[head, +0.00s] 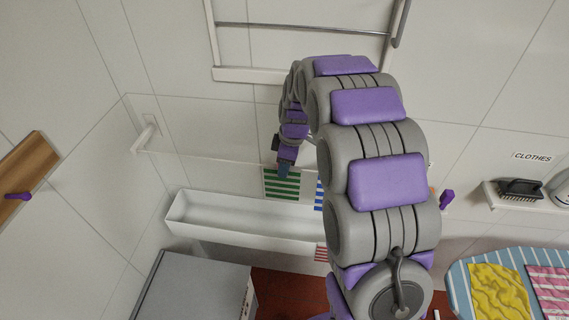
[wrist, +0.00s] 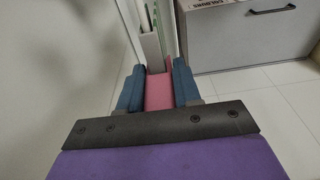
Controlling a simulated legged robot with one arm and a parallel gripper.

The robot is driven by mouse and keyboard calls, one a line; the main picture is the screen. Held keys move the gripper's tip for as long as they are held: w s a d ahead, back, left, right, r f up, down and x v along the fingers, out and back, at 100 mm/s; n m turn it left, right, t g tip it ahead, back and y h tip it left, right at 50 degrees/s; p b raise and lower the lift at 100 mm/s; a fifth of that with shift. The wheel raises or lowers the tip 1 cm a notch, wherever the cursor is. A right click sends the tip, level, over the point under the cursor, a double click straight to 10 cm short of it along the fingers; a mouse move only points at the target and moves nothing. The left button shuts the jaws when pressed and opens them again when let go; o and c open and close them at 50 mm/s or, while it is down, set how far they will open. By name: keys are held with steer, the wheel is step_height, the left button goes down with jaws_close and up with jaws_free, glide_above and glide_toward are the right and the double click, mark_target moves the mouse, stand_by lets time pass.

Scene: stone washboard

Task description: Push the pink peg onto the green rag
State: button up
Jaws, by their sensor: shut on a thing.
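The green rag (head: 281,187), striped green and white, hangs above the white trough in the head view. My gripper (head: 285,168) is right in front of its upper part. In the wrist view the pink peg (wrist: 159,92) sits between the two blue fingers of my gripper (wrist: 159,90), which are shut on it. A pale rail and a thin pale green edge lie just beyond the peg in the wrist view. I cannot tell whether the peg touches the rag. The peg is too small to make out in the head view.
A white trough (head: 240,213) stands below the rag. A grey cabinet (head: 193,290) stands lower left and shows in the wrist view (wrist: 245,38). A wooden board (head: 25,165) with a purple peg is at far left. Yellow cloth (head: 498,290) lies on a striped board at right.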

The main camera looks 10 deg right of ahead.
steer(key=o, duration=1.1)
steer(key=shift+d, duration=0.15)
steer(key=shift+r, duration=0.1)
steer(key=shift+s+d+r, duration=0.15)
steer(key=shift+d+r, duration=0.25)
steer(key=shift+r, duration=2.4)
steer(key=shift+s+d+r, duration=0.2)
steer(key=shift+d+r, duration=0.25)
steer(key=shift+r, duration=2.35)
steer(key=shift+s+d+r, duration=0.15)
steer(key=shift+d+r, duration=0.25)
steer(key=shift+r, duration=2.4)
steer(key=s+a+f+m+b, duration=0.1)
steer(key=s+f+m, duration=0.3)
steer(key=s, duration=0.8)
steer(key=s+a+f+m+g+h+b, duration=0.1)
steer(key=s+f+m+b, duration=0.2)
steer(key=s, duration=1)
steer(key=s+a+f+m+g+b, duration=0.1)
steer(key=s+f+m+b, duration=0.2)
steer(key=s, duration=0.9)
steer(key=shift+s+a+f+m+h, duration=0.15)
steer(key=shift+f+m, duration=0.65)
steer(key=shift+f, duration=0.45)
steer(key=shift+s+d+f+m+h, duration=0.15)
steer(key=shift+f+m, duration=0.65)
steer(key=shift+f, duration=0.4)
steer(key=shift+w+a, duration=0.1)
steer(key=shift+w, duration=0.05)
